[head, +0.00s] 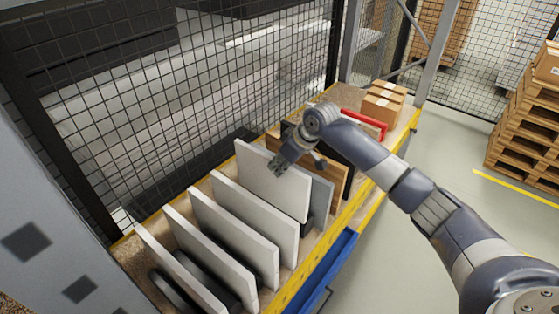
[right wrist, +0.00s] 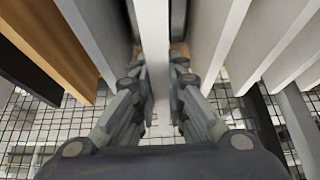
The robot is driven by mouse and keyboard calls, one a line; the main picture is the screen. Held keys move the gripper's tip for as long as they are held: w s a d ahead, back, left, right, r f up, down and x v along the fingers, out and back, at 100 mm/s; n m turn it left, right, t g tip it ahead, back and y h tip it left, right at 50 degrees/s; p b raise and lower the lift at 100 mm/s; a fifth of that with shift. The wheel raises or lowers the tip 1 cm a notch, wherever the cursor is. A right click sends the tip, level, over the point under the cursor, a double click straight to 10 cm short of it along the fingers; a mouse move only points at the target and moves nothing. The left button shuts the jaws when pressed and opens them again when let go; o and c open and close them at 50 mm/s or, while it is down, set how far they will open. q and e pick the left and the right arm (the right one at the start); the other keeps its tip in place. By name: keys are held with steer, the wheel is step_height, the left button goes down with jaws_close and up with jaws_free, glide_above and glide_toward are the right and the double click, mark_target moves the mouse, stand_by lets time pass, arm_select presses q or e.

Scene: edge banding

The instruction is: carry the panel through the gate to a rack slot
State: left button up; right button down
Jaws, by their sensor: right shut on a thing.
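My right gripper (head: 279,166) reaches in from the right over the rack and is shut on the top edge of a white panel (head: 262,184). In the right wrist view this panel (right wrist: 155,40) runs between the two fingers (right wrist: 157,75). The panel stands upright among other panels in the rack (head: 290,289); its bottom edge is hard to see. Several white panels (head: 233,243) stand in front of it. A grey panel (head: 321,200) and a brown panel (head: 328,172) stand just behind it. My left gripper is out of view. I cannot make out the gate for certain.
A mesh fence (head: 160,110) runs close along the rack's far side. Stacked pallets (head: 525,130) stand at the right, past clear grey floor (head: 450,150).

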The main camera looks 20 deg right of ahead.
steer(key=b, duration=0.4)
glide_above(279, 189)
step_height(279, 189, down, 4)
steer(key=f+b, duration=0.2)
steer(key=w+f+b, duration=0.1)
steer(key=f+b, duration=0.1)
steer(key=shift+d, duration=0.25)
steer(key=shift+f, duration=1.2)
